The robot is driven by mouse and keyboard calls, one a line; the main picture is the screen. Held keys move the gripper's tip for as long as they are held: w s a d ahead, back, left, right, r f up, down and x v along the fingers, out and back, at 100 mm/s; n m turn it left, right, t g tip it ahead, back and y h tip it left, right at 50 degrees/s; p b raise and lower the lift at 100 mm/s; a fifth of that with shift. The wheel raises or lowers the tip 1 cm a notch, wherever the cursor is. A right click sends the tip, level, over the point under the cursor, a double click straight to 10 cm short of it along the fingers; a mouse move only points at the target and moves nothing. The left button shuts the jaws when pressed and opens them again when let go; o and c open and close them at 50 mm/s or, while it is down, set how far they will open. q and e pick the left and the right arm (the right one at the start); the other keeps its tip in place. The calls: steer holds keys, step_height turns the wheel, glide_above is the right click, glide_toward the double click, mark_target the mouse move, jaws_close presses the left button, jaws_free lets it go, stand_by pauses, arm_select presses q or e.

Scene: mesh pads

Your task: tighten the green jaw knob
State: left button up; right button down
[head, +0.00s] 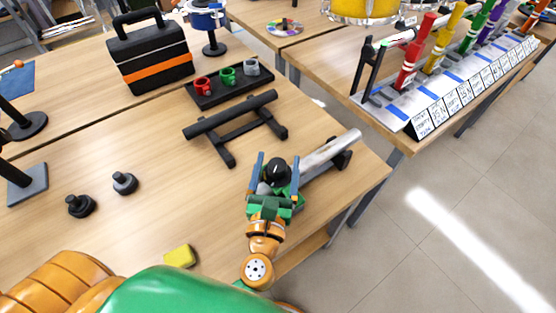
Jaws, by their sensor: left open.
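My left gripper (276,165) reaches in from the bottom of the head view, near the table's right corner. Its two blue fingers are apart, one on each side of a black round knob (277,172). I cannot tell whether either finger touches the knob. A grey bar (330,151) runs from there to the upper right, over a black support (343,160). My right gripper is not in view.
A black stand with a crossbar (232,115) is behind the gripper. A black tray (212,99) holds red, green and grey cups. Two black knobs (80,206) (124,183) and a yellow block (180,257) lie on the left. The table between is bare.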

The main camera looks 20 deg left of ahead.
arm_select(q)
steer(key=shift+s, duration=0.15)
jaws_close()
